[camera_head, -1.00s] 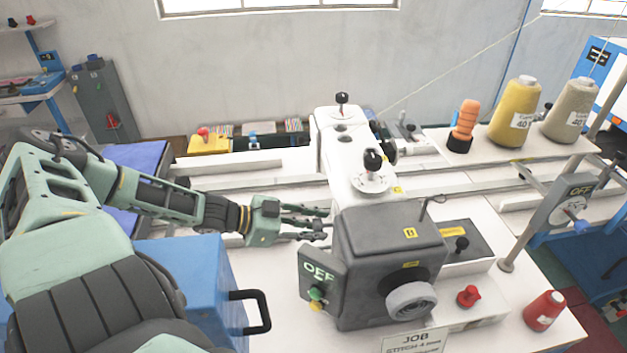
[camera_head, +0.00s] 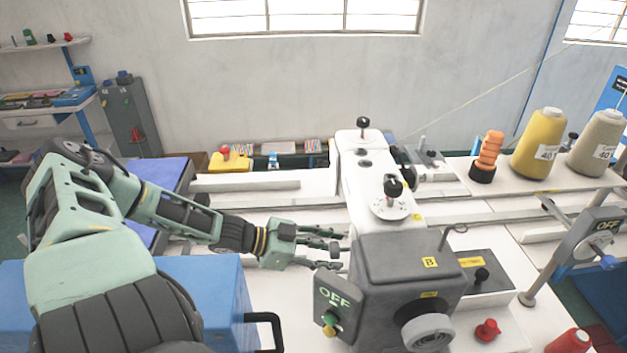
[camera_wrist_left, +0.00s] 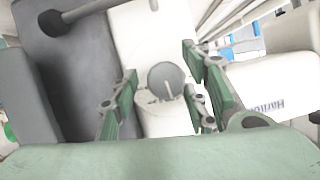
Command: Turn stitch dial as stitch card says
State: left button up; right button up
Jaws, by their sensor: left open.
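My left gripper (camera_head: 340,252) is open beside the left side of the white sewing machine (camera_head: 365,180), just behind the grey box (camera_head: 405,262). In the left wrist view, a round grey dial (camera_wrist_left: 167,82) with a pale line across it sits on a white base. It appears between the open fingers of my left gripper (camera_wrist_left: 170,90); I cannot tell whether they touch it. In the head view, a black knob (camera_head: 393,187) stands on a white marked disc (camera_head: 388,207) on top of the machine. The stitch card is out of view now. My right gripper is not in view.
A blue box (camera_head: 205,290) with a black handle is under my left arm. A red knob (camera_head: 488,330) and thread cones (camera_head: 540,145) are on the right.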

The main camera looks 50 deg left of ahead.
pick_arm(q)
jog(key=v, duration=1.1)
jog(key=shift+s+a+r, duration=0.15)
jog(key=shift+s+a, duration=0.05)
jog(key=shift+s, duration=0.05)
jog(key=shift+s, duration=0.1)
